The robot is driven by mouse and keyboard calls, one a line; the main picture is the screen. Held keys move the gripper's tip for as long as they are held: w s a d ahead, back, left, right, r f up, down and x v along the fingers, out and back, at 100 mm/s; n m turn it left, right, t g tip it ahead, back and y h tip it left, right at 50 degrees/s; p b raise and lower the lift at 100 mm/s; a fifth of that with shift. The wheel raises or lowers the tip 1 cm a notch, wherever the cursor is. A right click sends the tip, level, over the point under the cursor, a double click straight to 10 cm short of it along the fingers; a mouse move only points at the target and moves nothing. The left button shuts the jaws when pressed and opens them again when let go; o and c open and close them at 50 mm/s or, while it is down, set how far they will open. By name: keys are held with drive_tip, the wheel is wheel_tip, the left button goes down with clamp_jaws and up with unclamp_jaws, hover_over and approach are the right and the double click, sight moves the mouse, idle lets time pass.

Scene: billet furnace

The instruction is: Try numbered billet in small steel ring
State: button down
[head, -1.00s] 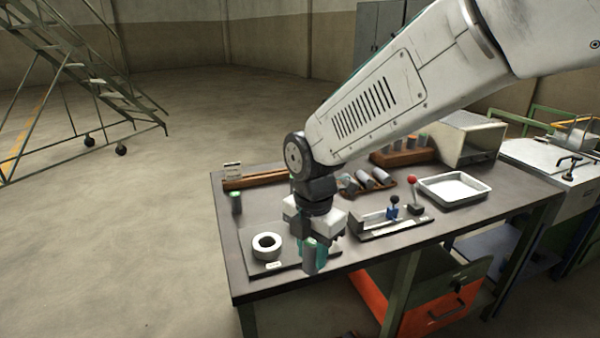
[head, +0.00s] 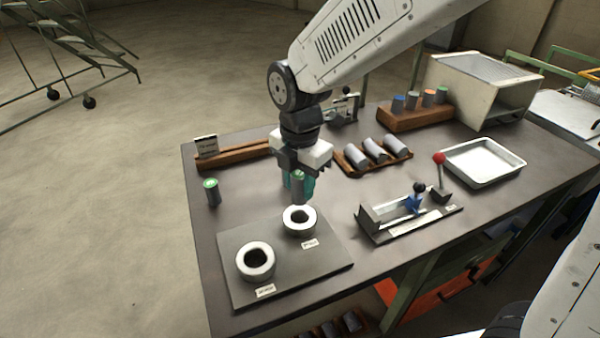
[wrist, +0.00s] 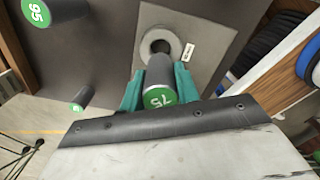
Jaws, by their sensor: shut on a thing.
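My gripper (head: 299,186) is shut on a green-topped grey billet (head: 299,187), held upright. In the wrist view the held billet (wrist: 160,98) sits between the teal fingers; its number looks like 75. In the head view its lower end is just above the far rim of the right steel ring (head: 299,221). In the wrist view the ring's hole (wrist: 160,46) shows beyond the billet, so the billet does not fill it. The left steel ring (head: 255,261) looks larger and is empty. Both rings sit on a dark plate (head: 330,262) with labels too small to read.
A green-topped billet (head: 212,191) stands left of the plate. Several grey billets lie in a wooden cradle (head: 350,168). A gauge with a red-knobbed lever (head: 439,158) and a white tray (head: 484,161) are to the right. A rack of coloured-top billets (head: 412,118) stands behind.

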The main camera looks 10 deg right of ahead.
sight(300, 197)
drive_tip(key=shift+f, duration=2.1)
drive_tip(key=shift+f, duration=1.45)
idle(0.6)
drive_tip(key=c, duration=0.9)
unclamp_jaws()
drive_tip(key=shift+c, duration=0.2)
wheel_tip(300, 197, up, 8)
drive_tip(key=shift+f, duration=0.1)
